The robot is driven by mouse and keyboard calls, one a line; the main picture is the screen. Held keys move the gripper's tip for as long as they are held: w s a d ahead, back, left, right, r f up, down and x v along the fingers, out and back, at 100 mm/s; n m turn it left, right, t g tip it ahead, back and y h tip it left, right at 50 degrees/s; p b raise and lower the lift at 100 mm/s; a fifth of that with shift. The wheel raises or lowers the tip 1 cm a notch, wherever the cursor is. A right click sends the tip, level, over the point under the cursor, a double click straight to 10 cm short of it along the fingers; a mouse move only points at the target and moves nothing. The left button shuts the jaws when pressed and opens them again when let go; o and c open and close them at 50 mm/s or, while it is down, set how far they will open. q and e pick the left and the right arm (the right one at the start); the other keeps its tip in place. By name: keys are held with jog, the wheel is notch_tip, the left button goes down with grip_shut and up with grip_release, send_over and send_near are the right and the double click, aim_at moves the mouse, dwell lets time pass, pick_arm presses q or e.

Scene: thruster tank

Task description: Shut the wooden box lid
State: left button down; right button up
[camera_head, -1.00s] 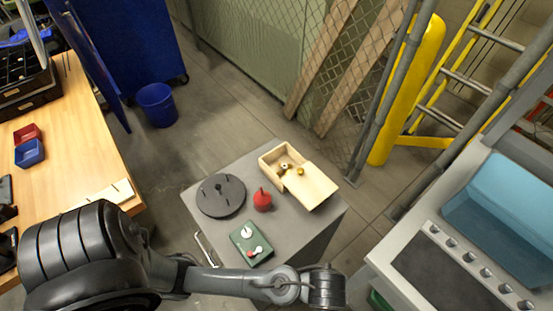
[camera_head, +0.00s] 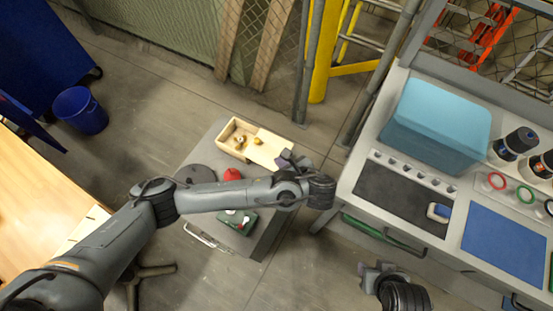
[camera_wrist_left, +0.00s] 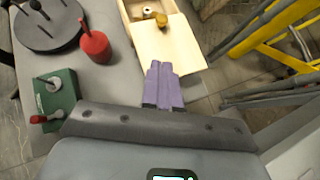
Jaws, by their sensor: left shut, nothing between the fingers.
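The wooden box (camera_head: 228,132) stands on the grey cabinet top, its left part uncovered with small items inside. Its pale lid (camera_head: 270,150) extends out past the box's right end, with a brass knob (camera_head: 258,140) near the lid's inner edge. The lid also shows in the left wrist view (camera_wrist_left: 165,48). My left gripper (camera_head: 290,160) is shut and empty at the lid's outer end; in the left wrist view its fingertips (camera_wrist_left: 160,68) overlap the lid's near edge. I cannot tell whether they touch. My right gripper (camera_head: 370,274) is low at right, away from the box.
A red cone-shaped piece (camera_wrist_left: 94,42), a dark round plate with pegs (camera_wrist_left: 48,22) and a green switch box (camera_wrist_left: 57,97) share the cabinet top (camera_wrist_left: 108,80). A workbench with a teal block (camera_head: 435,125) stands at right; grey posts and a yellow guard are behind.

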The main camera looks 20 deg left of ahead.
aim_at(259, 143)
pick_arm(q)
jog(key=b+x, duration=0.1)
jog(key=x, duration=0.2)
jog(key=b+x, duration=0.1)
jog(key=x, duration=0.3)
jog(key=r+b+x, duration=0.1)
jog(key=x, duration=0.3)
jog(key=shift+w+a+f, duration=0.2)
jog(key=shift+w+a, duration=0.15)
jog(key=shift+a, duration=0.1)
jog(key=shift+w+a+f, duration=0.1)
jog(key=shift+w+a, duration=0.25)
jog(key=shift+a, duration=0.1)
pick_arm(e)
jog(key=shift+f, duration=1.95)
